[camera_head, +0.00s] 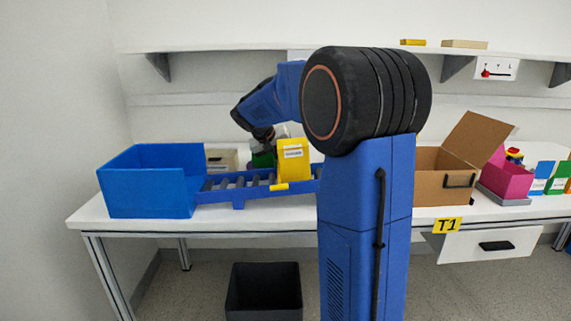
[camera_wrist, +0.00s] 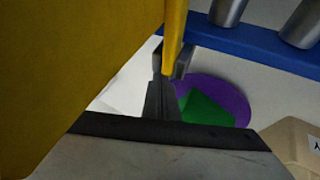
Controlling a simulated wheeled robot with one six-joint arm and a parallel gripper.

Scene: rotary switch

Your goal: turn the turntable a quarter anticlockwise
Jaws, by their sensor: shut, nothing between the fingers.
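The turntable appears to be the purple disc (camera_wrist: 236,96) in the wrist view, with a green object (camera_wrist: 205,112) on it. Part of the disc is hidden by my gripper. In the head view a green object (camera_head: 262,159) shows behind the conveyor, partly covered by my arm and a yellow box. My gripper (camera_wrist: 166,88) is shut and empty. In the wrist view its fingers overlap the disc's left edge; whether they touch it, I cannot tell. A large yellow surface (camera_wrist: 75,60) fills the left of the wrist view, very close to the fingers.
The yellow box (camera_head: 293,165) stands at the blue roller conveyor (camera_head: 238,196). A blue bin (camera_head: 150,195) is on the left, a beige box (camera_head: 221,160) behind. An open cardboard box (camera_head: 436,185) and pink bin (camera_head: 506,182) stand right.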

